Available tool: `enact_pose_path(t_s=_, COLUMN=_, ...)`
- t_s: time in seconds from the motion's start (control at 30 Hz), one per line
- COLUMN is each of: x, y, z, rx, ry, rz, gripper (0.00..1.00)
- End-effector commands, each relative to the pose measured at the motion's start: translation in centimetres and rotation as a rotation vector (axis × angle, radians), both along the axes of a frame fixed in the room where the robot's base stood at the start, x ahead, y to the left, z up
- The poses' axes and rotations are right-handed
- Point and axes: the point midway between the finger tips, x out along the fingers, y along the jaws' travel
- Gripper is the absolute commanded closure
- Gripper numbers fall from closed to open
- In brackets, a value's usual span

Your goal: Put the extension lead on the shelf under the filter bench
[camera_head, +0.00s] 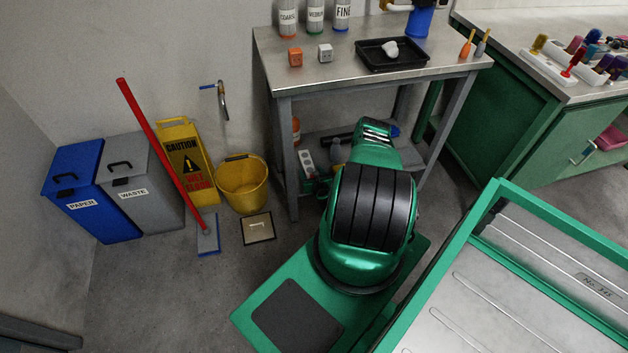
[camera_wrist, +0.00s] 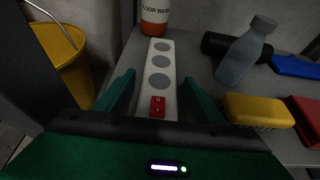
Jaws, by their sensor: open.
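The extension lead (camera_wrist: 161,67) is a white strip with several round grey sockets and a red switch at its near end. It lies on the grey shelf (camera_wrist: 207,88) under the filter bench (camera_head: 345,75), close to the shelf's left side. It also shows in the head view (camera_head: 306,162), left of my arm. My gripper (camera_wrist: 158,77) is open, with one dark green finger on each side of the lead's near half and gaps visible between.
On the shelf, a floor wash bottle (camera_wrist: 154,18) stands beyond the lead. A grey bottle (camera_wrist: 245,52), a black cylinder (camera_wrist: 222,45), a yellow brush (camera_wrist: 257,111) and a red item (camera_wrist: 307,118) are to the right. A yellow bucket (camera_head: 242,187) stands left of the bench.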

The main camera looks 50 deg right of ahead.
Motion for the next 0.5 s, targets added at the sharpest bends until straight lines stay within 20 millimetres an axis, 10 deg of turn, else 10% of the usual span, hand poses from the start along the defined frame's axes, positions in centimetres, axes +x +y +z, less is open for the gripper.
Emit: enact_pose_path(t_s=0.5, x=-6.0, y=3.8, z=2.9, rx=0.001, ry=-0.001, rz=0.001, gripper=0.38)
